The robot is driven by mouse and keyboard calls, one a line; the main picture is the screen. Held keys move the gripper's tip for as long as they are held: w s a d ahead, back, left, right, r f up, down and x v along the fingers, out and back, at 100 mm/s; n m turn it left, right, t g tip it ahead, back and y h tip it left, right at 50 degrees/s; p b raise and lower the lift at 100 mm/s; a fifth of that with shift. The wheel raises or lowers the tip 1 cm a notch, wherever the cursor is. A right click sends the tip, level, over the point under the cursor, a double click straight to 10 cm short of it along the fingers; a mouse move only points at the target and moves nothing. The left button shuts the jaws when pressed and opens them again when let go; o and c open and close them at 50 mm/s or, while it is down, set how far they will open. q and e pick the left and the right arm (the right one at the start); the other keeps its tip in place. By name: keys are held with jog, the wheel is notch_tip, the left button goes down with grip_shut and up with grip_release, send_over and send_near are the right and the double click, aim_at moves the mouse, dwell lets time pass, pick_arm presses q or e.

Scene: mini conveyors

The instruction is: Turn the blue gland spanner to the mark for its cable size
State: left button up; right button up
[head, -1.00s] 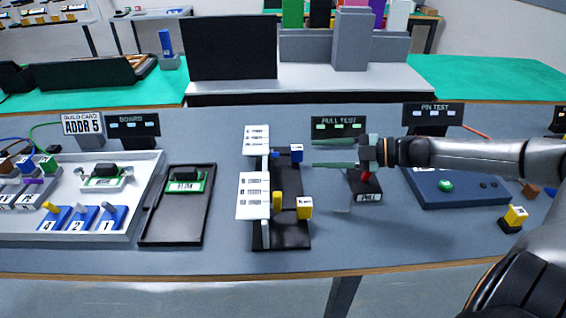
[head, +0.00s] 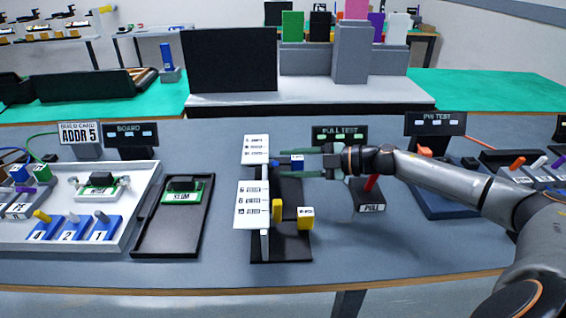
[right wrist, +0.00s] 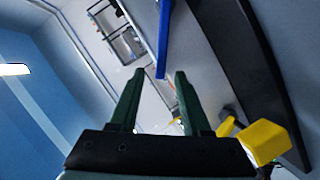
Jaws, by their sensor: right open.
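The blue gland spanner (head: 297,161) is a small blue block with a pale label, on the far part of a black stand with white marked plates. The upper marked plate (head: 256,149) is beside it on the left; its print is too small to read. My right gripper (head: 290,163) is open, coming from the right, with its green fingers on the far and near sides of the blue block. In the right wrist view a blue bar (right wrist: 164,40) reaches to between the two open fingertips (right wrist: 158,75). I cannot tell whether the fingers touch it. My left gripper is not in view.
A yellow spanner (head: 305,217) stands nearer on the same stand, close to the gripper's side in the right wrist view (right wrist: 265,142). The pull tester (head: 371,208) with a red lever is to the right. A black tray (head: 170,243) lies to the left.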

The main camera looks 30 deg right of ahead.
jog(key=shift+x, duration=1.15)
grip_shut()
dwell(0.7)
